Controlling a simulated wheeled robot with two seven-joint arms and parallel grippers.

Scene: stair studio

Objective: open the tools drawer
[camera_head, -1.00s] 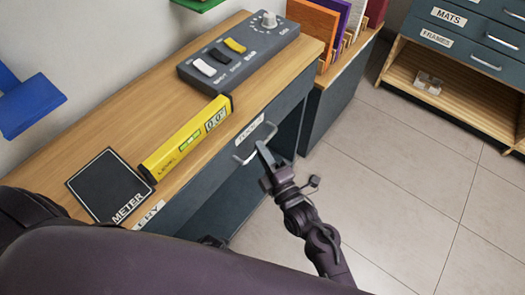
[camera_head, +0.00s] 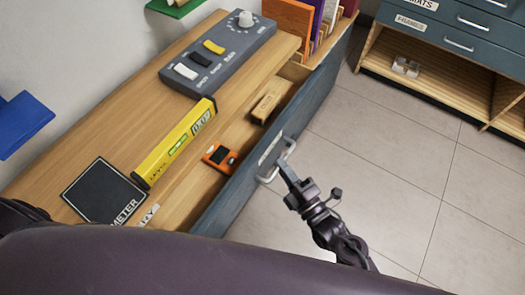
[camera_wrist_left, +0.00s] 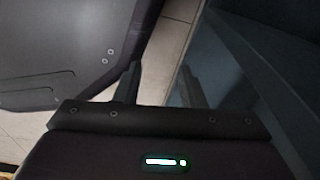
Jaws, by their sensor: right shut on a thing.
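The tools drawer (camera_head: 235,190) stands pulled out from the wooden bench, with its dark blue-grey front toward the floor side. An orange device with a dark screen (camera_head: 220,157) and a tan block (camera_head: 266,106) lie inside it. My right gripper (camera_head: 287,170) is shut on the drawer's pale handle (camera_head: 266,180), below a white label whose text I cannot read. In the left wrist view my left gripper (camera_wrist_left: 160,88) has its two fingers apart with nothing between them, near a blue-grey panel. My left gripper is hidden in the head view.
On the bench top are a yellow level (camera_head: 180,143), a grey switch panel (camera_head: 218,55) and a dark square plate (camera_head: 104,192). A blue-grey cabinet (camera_head: 455,30) with an open shelf stands at the back right. Tiled floor right of my right arm is clear.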

